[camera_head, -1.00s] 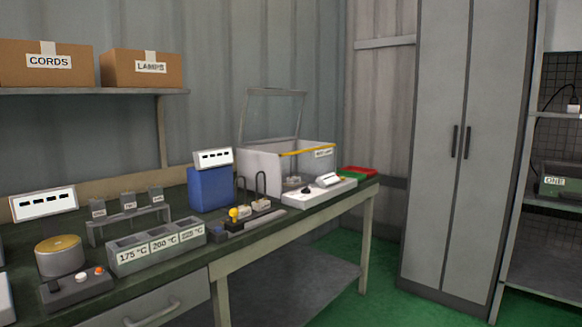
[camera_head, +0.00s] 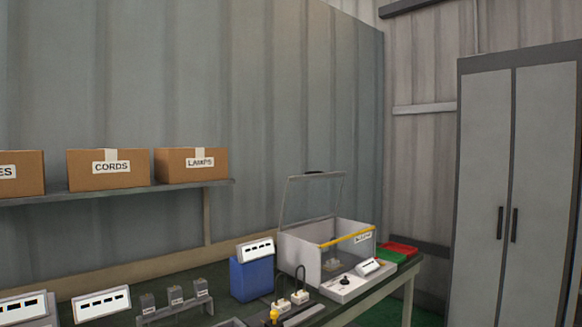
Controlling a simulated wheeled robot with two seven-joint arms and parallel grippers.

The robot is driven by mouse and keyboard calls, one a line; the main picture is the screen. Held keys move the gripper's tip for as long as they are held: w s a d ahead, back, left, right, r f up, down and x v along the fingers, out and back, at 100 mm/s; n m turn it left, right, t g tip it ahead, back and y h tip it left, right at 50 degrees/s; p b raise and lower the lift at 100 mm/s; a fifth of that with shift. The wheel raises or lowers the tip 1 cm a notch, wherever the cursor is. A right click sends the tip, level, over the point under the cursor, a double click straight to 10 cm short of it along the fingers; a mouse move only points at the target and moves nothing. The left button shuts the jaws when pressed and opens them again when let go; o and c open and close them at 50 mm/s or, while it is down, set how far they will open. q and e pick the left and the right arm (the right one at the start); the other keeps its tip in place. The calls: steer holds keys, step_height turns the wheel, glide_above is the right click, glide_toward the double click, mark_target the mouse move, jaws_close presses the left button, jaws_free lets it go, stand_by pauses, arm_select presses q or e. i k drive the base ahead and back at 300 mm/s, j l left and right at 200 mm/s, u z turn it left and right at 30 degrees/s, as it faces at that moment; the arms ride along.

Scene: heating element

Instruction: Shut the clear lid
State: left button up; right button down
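The clear lid (camera_head: 313,176) stands up, open, at the back of a white box (camera_head: 302,257) on the bench. The lid has a thin grey frame with a dark piece on its top edge. A white control panel with a dark knob (camera_head: 344,282) stands in front of the box. Neither of my grippers is in view.
A blue block (camera_head: 250,280) with a white display stands left of the box, near plugs (camera_head: 290,298) with cords. Red and green trays (camera_head: 396,250) lie to its right. A shelf with boxes (camera_head: 190,164) hangs at left; a grey cabinet (camera_head: 515,190) stands at right.

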mark_target(311, 197)
steer(key=i+l+u, duration=0.1)
steer(key=u, duration=0.3)
steer(key=i+l+u, duration=0.1)
steer(key=l+u, duration=0.2)
steer(key=u, duration=0.15)
steer(key=l+u, duration=0.25)
steer(key=u, duration=0.15)
